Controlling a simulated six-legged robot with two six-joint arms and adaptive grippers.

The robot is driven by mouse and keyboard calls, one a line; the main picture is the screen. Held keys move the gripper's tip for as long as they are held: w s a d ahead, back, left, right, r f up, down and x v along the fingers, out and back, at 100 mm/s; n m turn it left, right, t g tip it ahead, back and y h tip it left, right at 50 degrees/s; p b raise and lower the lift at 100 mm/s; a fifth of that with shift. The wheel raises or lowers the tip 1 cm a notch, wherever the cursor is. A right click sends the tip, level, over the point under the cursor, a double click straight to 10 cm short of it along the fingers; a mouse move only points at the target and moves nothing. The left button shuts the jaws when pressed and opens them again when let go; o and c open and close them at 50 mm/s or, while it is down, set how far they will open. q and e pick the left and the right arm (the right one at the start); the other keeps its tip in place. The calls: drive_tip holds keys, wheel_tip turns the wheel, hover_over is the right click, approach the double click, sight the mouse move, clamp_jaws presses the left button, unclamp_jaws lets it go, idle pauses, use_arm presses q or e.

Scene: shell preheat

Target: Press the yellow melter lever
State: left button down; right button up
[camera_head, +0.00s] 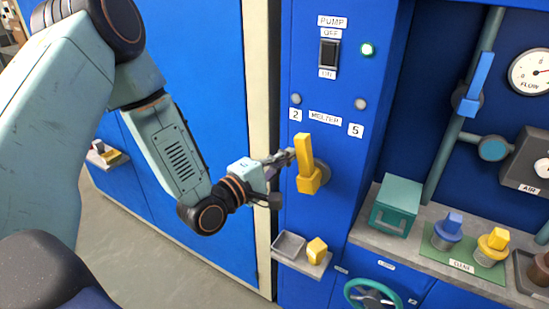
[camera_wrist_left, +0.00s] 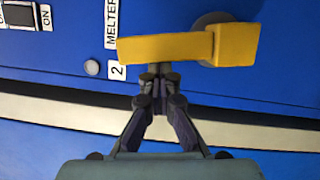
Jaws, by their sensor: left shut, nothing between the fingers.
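The yellow melter lever (camera_head: 306,165) is on the blue panel below the "MELTER" label (camera_head: 324,118), its handle pointing up and leaning slightly left, toward the "2" mark. My left gripper (camera_head: 290,156) is shut and empty, with its fingertips just left of the lever's handle. In the left wrist view the lever (camera_wrist_left: 170,48) lies across the picture, and the shut fingertips (camera_wrist_left: 158,72) reach its near edge. I cannot tell whether they touch it. My right gripper is not in view.
A green handwheel (camera_head: 371,296) is lower right. A grey ledge (camera_head: 415,240) with a teal box (camera_head: 395,206) stands to the right.

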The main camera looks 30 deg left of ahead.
sight(304, 154)
use_arm(q)
drive_tip(key=d+m, duration=0.1)
drive_tip(key=d+r+m+p, duration=0.1)
drive_tip(key=m, duration=0.1)
drive_tip(key=d+m, duration=0.1)
drive_tip(key=shift+s+d+r+m+g+p, duration=0.1)
drive_tip(key=shift+d+r+m+g+p, duration=0.05)
drive_tip(key=shift+r+m+g+p, duration=0.2)
drive_tip(key=shift+d+f+m+g+y+p, duration=0.2)
drive_tip(key=shift+d+m+g+y, duration=0.15)
drive_tip(key=shift+d+m, duration=0.75)
drive_tip(key=shift+d+f+m+g+y+p, duration=0.2)
drive_tip(key=shift+d+m+y, duration=0.15)
drive_tip(key=shift+d+m, duration=0.7)
drive_tip(key=shift+a, duration=0.15)
drive_tip(key=shift+s, duration=0.1)
drive_tip(key=v, duration=0.7)
drive_tip(key=shift+s, duration=0.2)
drive_tip(key=shift+r, duration=0.15)
drive_tip(key=shift+a, duration=0.1)
